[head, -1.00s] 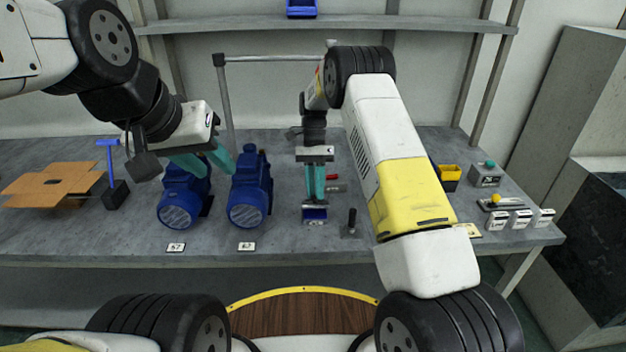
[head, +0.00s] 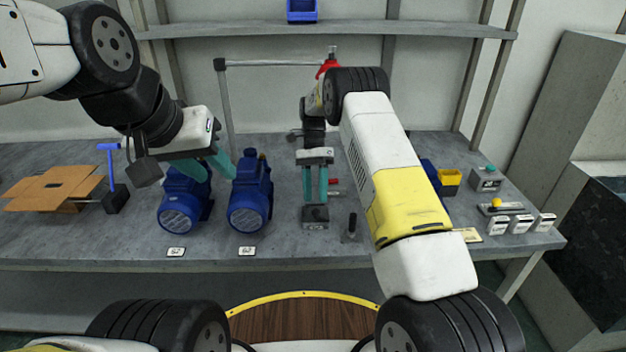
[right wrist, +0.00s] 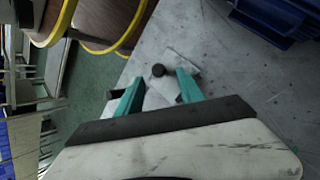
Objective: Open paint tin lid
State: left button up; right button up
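I cannot make out a paint tin or its lid in either view. My right gripper (head: 315,198) is open with nothing visible between its fingers, pointing down just above a small grey block with a dark top (head: 315,222). In the right wrist view the open fingers (right wrist: 160,88) are either side of a gap, with a black knob (right wrist: 158,70) on a grey plate beyond.
A black peg on a small base (head: 351,228) stands right of the block. A cardboard box (head: 52,188) and a blue-handled tool (head: 112,180) are at left. A metal frame (head: 226,100) rises behind the motors.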

jog(key=v, duration=0.7)
jog(key=shift+w+r, duration=0.3)
jog(key=shift+r, duration=0.1)
